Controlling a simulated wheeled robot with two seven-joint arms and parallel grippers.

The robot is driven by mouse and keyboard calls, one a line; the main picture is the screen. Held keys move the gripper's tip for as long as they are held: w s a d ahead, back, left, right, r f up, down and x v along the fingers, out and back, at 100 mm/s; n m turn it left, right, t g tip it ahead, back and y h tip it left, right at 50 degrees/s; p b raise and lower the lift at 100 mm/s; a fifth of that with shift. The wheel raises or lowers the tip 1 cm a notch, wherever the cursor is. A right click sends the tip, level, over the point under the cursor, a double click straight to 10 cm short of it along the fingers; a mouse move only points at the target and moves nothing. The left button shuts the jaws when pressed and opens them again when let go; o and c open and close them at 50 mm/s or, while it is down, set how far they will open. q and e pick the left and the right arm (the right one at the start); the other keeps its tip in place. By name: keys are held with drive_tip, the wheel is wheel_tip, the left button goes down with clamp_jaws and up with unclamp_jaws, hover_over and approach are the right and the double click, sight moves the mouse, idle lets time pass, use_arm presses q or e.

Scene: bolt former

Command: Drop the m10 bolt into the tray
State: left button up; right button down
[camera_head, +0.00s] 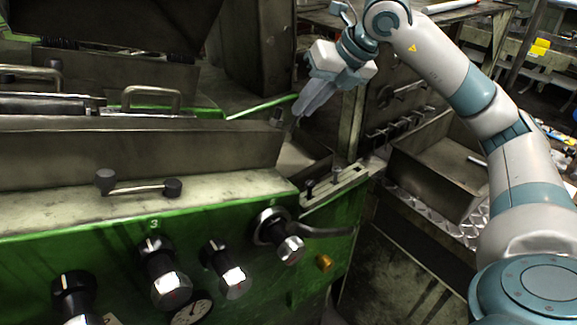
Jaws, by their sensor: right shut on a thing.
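My right gripper (305,108) hangs from the arm that comes in from the right. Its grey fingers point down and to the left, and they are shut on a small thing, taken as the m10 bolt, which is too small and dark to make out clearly. The fingertips show above the right end of the green machine, over a dark metal trough. An open metal tray (432,183) with tall, worn walls stands to the right of the machine, apart from the gripper. My left gripper is not in view.
The green machine (120,235) fills the left and front, with black knobs, a lever (318,231) and a gauge (192,312). Raised handles (150,98) stand on its top. A rack of hanging tools (400,125) stands behind the tray. My right arm spans the right side.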

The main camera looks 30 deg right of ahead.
drive_tip(key=shift+f+b, duration=0.35)
drive_tip(key=shift+f, duration=0.4)
drive_tip(key=c, duration=1.7)
unclamp_jaws()
drive_tip(key=shift+b+v, duration=1.2)
drive_tip(key=shift+v, duration=7.55)
drive_tip(key=shift+d, duration=0.1)
drive_tip(key=shift+s+f, duration=0.1)
